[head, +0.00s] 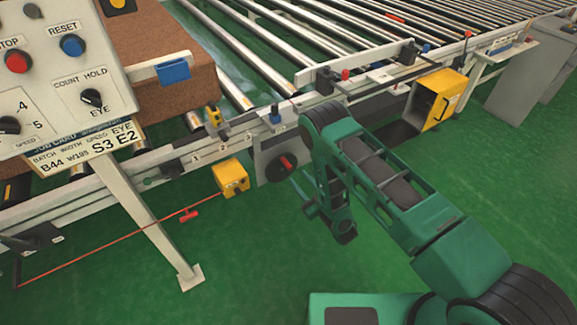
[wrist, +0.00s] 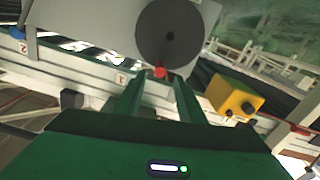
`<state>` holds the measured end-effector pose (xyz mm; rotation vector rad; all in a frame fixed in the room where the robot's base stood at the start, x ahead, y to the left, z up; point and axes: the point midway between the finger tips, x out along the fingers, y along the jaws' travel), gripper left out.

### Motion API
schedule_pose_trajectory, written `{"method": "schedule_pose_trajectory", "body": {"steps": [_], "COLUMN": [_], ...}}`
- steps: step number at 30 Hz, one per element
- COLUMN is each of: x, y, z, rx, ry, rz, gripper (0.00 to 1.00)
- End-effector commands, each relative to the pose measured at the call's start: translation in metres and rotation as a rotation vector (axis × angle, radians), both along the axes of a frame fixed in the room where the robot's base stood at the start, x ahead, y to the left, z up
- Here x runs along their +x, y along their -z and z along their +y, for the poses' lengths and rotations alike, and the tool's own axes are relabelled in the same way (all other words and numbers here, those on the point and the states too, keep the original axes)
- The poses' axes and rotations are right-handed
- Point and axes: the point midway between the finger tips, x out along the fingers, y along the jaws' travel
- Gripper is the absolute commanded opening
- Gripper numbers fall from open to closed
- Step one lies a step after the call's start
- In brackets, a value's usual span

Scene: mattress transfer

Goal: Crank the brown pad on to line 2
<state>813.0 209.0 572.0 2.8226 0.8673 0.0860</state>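The brown pad (head: 175,75) lies on the rollers at the upper left of the head view, partly hidden by the control panel. The crank is a dark disc with a red knob (head: 285,162) on a grey housing at the conveyor's near side. In the wrist view the dark disc (wrist: 180,38) is straight ahead, with its red knob (wrist: 160,72) at the lower rim. My gripper (wrist: 158,84) is open, its two fingers apart and pointing at the knob. The knob shows between the fingertips; contact cannot be told. A plate marked 2 (wrist: 22,47) is on the rail at left.
A yellow box (head: 231,177) hangs left of the crank, with a red pull cord (head: 110,240) running from it. A larger open yellow box (head: 440,100) is at right. The control panel (head: 60,75) and its leg stand at left. Green floor in front is clear.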

Motion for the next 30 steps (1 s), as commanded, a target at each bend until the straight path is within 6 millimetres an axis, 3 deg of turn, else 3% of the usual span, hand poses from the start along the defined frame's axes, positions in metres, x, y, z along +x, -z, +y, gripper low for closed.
{"method": "schedule_pose_trajectory", "body": {"steps": [15, 30], "x": [0.069, 0.08], "y": [-0.001, -0.001], "z": [0.047, 0.054], "rx": [0.0, -0.001], "ry": [-0.001, 0.0], "rz": [0.0, 0.001], "gripper": [0.36, 0.33]}}
